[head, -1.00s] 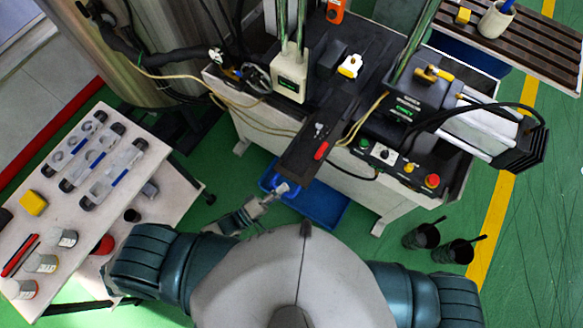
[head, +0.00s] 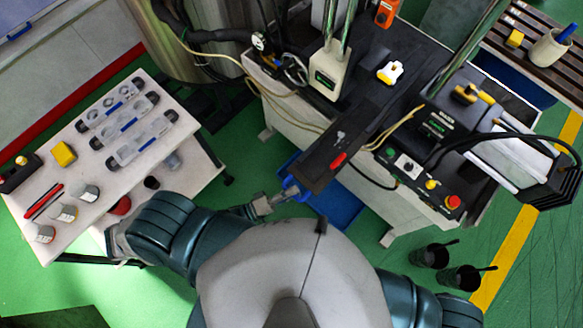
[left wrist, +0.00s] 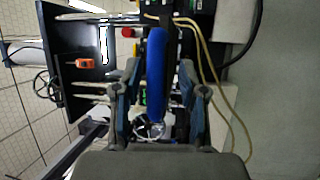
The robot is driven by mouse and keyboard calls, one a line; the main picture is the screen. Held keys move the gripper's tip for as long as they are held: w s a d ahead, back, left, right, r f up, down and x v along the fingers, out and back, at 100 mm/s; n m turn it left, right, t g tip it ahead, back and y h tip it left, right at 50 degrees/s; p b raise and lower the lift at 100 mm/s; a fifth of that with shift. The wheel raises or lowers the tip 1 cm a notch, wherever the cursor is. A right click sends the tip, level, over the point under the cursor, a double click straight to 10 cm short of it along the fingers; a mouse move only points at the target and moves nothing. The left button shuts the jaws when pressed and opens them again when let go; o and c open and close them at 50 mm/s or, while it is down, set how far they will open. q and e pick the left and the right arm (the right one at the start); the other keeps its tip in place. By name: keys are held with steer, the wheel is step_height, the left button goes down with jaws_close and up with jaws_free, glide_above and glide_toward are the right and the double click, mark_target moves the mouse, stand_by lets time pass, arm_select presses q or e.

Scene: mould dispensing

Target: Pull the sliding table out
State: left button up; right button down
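The sliding table (head: 322,168) is a dark plate jutting from the machine's front toward me, with a red-handled part lying on it. A blue handle (head: 290,184) shows at its near end. My left gripper (head: 287,194) is at this handle. In the left wrist view the blue handle (left wrist: 157,75) is a thick rounded bar between the two fingers of my left gripper (left wrist: 158,100). The fingers stand apart with gaps on both sides of the bar. Contact with it cannot be seen. My right gripper is not in view.
A blue bin (head: 338,205) is on the floor below the plate. A control panel (head: 425,180) with buttons is to its right. A white table (head: 170,165) with moulds and cans stands at left. Two black cups (head: 430,256) stand on the green floor at right.

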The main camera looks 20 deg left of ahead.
arm_select(q)
steer(key=v, duration=1.2)
steer(key=shift+w+a+f, duration=0.1)
steer(key=w+a+f+m+g+y+b, duration=0.1)
steer(key=a+f+m+y, duration=0.15)
steer(key=f, duration=0.75)
steer(key=w+a+f+m+g+y+b, duration=0.1)
steer(key=w+a+f+m+g+y, duration=0.2)
steer(key=f, duration=0.7)
steer(key=a+f+m+y, duration=0.15)
steer(key=f+y, duration=0.25)
steer(key=f, duration=0.5)
steer(key=s+d+f+m+g+y+b, duration=0.1)
steer(key=s+f+m+g+y+b, duration=0.1)
steer(key=s+f+g, duration=0.7)
steer(key=s+f+m+y, duration=0.1)
steer(key=s+f+y, duration=0.1)
steer(key=s+f, duration=0.6)
steer(key=shift+s+d+m, duration=0.25)
steer(key=shift+s+m, duration=0.05)
steer(key=shift+s, duration=0.35)
